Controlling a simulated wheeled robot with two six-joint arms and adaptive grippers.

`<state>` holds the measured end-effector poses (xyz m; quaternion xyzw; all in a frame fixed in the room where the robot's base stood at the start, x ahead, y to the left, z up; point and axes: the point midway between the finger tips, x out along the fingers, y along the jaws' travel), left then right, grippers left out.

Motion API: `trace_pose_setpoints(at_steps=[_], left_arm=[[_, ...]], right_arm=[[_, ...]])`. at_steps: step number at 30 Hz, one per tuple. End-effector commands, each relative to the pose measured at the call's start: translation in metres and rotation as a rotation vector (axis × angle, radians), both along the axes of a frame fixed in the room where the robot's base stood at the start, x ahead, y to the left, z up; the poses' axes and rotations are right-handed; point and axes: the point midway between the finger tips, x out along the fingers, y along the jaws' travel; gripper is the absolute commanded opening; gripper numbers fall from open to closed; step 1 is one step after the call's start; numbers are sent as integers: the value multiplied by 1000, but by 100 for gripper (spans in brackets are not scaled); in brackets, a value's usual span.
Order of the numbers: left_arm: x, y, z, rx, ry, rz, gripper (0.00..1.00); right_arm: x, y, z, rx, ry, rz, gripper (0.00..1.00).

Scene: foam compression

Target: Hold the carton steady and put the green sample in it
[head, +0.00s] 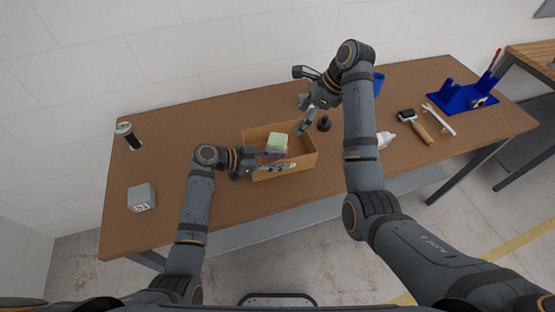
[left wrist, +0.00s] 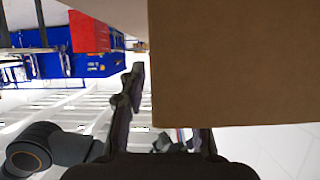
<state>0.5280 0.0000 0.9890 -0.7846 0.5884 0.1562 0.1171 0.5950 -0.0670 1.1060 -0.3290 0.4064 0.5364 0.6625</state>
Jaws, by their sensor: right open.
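The open brown carton (head: 307,158) stands near the middle of the table. The pale green sample (head: 277,142) shows within the carton's outline, left of its middle; its underside is hidden. My left gripper (head: 284,161) is at the carton's near wall, with one finger over the inside and one outside. In the left wrist view a brown carton panel (left wrist: 235,60) fills the upper right, beside my fingers; I cannot tell whether they press on it. My right gripper (head: 304,116) is open above the carton's back right corner, apart from the sample.
A small black object (head: 324,124) is right of the carton. A white bottle (head: 385,140), roller (head: 415,125) and blue rack (head: 465,97) are farther right.

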Motion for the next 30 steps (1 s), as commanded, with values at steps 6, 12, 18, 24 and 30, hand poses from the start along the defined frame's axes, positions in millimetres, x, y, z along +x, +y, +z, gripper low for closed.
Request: trace_pose_setpoints(at_steps=[6,12,18,24,30], left_arm=[[-6,23,8,5,-3,2,32],[-19,67,26,8,-1,1,32],[-28,98,41,5,-1,1,32],[-31,107,46,0,0,0,32],[-31,107,46,0,0,0,32]], right_arm=[[0,0,0,0,0,0,82],[0,0,0,0,0,0,82],[0,0,0,0,0,0,82],[0,0,0,0,0,0,82],[0,0,0,0,0,0,82]])
